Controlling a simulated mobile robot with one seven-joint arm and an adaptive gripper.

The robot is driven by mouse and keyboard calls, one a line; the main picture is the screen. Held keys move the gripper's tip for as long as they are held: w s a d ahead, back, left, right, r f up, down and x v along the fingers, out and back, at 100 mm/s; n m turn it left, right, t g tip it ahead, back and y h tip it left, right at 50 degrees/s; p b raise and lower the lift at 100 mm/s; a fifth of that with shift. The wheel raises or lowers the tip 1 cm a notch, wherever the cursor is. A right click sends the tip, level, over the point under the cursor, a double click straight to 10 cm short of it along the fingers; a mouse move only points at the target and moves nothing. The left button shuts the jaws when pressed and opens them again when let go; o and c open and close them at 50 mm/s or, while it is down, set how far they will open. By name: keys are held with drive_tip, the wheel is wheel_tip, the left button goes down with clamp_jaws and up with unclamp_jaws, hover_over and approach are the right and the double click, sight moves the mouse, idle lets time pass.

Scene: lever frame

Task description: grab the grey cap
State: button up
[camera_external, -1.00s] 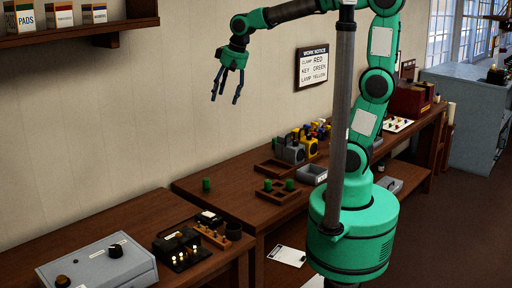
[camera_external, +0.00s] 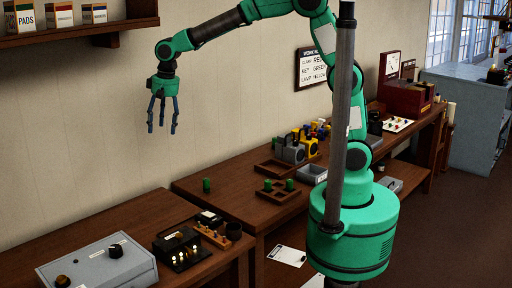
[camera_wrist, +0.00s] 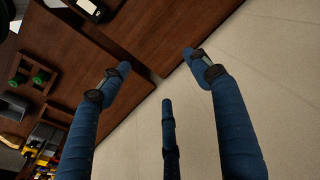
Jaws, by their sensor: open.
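I cannot clearly make out a grey cap in either view. My gripper (camera_external: 162,128) hangs high in front of the wall, above and to the left of the workbench, with its blue fingers pointing down. In the wrist view my gripper (camera_wrist: 158,75) has its fingers spread, with nothing between them. Beyond the fingers are the brown bench edge and the pale wall. A grey box (camera_external: 98,268) with dark knobs stands on the near bench at the lower left.
A green cylinder (camera_external: 207,185), a wooden tray (camera_external: 279,198) with green cylinders and a grey bin (camera_external: 312,176) are on the far bench. A shelf (camera_external: 85,30) is at upper left.

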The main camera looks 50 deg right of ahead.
drive_tip(key=s+a+f, duration=0.2)
drive_tip(key=a+f, duration=0.8)
drive_tip(key=a, duration=0.3)
drive_tip(key=s+a+f+g+h, duration=0.1)
drive_tip(key=s+a+f, duration=0.2)
drive_tip(key=a+f, duration=0.7)
drive_tip(key=a, duration=0.4)
drive_tip(key=shift+p, duration=0.35)
drive_tip(key=shift+a, duration=0.1)
drive_tip(key=shift+f+b, duration=0.65)
drive_tip(key=shift+f, duration=3.6)
drive_tip(key=shift+f+b, duration=0.6)
drive_tip(key=shift+f, duration=2)
drive_tip(key=shift+c, duration=0.3)
